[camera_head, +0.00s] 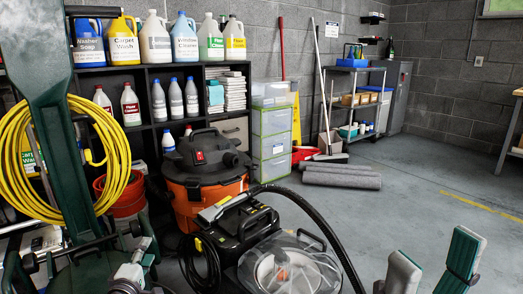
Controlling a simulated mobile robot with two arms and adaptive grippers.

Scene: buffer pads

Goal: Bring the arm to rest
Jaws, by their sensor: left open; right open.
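My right gripper (433,265) is at the bottom right edge. Its two pale grey and dark green fingers stand upright and apart, with bare floor between them and nothing held. My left gripper (132,268) appears low at the left, partly cut off by the bottom edge and hard to separate from the dark machine parts around it. I see nothing held in it. The arms behind both grippers are mostly out of view.
A green machine with a yellow cable coil (122,170) stands close at left. A black vacuum (240,225) with a hose is in front. An orange-black vacuum (205,180) and a black shelf (150,75) stand behind. The floor (420,190) at right is clear.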

